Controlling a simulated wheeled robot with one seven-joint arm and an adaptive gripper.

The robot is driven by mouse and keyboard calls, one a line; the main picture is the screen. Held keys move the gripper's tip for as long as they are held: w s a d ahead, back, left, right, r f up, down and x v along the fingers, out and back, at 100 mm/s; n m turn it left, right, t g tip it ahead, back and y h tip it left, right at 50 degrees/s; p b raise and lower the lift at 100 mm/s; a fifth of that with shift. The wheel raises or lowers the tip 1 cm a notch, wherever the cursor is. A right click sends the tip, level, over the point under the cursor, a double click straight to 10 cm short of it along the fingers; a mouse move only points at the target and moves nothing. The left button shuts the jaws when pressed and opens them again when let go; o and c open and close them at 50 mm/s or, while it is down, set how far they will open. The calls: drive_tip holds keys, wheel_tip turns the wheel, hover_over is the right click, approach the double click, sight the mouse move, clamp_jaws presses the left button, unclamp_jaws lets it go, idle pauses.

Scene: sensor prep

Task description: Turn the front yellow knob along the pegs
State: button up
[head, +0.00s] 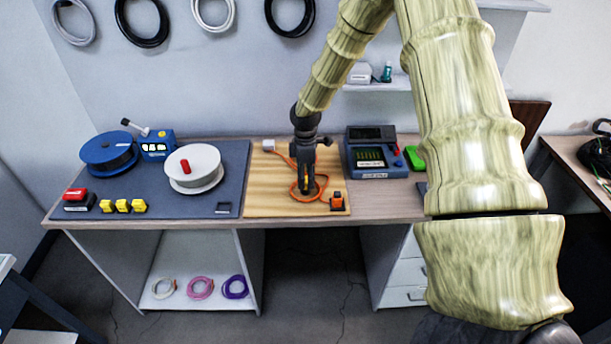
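My gripper (306,190) points down over the wooden board (270,200) on the workbench. A small yellow-orange patch shows at its fingertips; it may be part of a yellow knob, but the gripper hides most of it. I cannot tell whether the fingers are open or closed on it. An orange cable (322,181) loops on the board around the gripper's tip. No pegs can be made out at this size.
A black-and-orange block (338,201) sits at the board's front right corner. A blue meter (374,158) stands right of the board. On the dark mat (185,208) at left are a white spool (206,161), a blue spool (97,158) and several small yellow blocks (122,206).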

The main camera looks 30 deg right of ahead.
sight(306, 178)
idle(0.3)
wheel_tip(306, 178, up, 12)
idle(0.7)
idle(0.4)
